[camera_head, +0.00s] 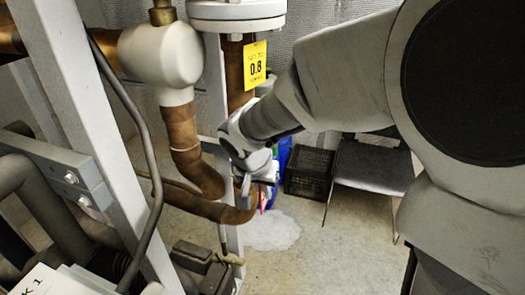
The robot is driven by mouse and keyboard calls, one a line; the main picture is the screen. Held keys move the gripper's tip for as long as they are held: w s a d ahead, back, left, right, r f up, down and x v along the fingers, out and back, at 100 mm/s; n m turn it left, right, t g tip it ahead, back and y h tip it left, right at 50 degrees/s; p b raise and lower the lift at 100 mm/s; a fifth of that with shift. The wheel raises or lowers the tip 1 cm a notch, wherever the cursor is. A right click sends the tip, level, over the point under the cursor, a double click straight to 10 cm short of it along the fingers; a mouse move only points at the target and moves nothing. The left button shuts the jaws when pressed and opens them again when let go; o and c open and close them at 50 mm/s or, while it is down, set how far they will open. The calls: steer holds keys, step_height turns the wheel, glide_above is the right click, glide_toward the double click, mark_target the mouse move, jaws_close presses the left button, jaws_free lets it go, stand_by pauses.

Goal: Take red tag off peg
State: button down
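My arm reaches in from the right, and my gripper (257,190) points down beside the copper pipes near the middle of the view. The gripper is small and partly turned away, so I cannot see whether its fingers are apart. A narrow red patch (264,197) shows just beside and below the fingers. It may be the red tag, but I cannot tell its shape or whether the gripper touches it. No peg can be made out; the wrist and gripper cover that area.
A grey frame post (95,130) and thick pipes stand at left. Behind the gripper are a blue container (284,152), a black crate (309,172) and a dark chair (371,166). A pale puddle (272,232) lies on the floor.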

steer(key=shift+d, duration=0.1)
steer(key=d, duration=0.1)
steer(key=s+d, duration=0.1)
steer(key=d, duration=0.2)
steer(key=shift+s+r, duration=0.15)
steer(key=shift+s, duration=0.15)
stand_by(0.5)
steer(key=shift+d, duration=0.1)
steer(key=d, duration=0.1)
steer(key=s+d, duration=0.1)
steer(key=d, duration=0.1)
steer(key=s+d, duration=0.1)
steer(key=d, duration=0.1)
steer(key=shift+d+b, duration=0.25)
steer(key=shift+b, duration=0.15)
stand_by(0.4)
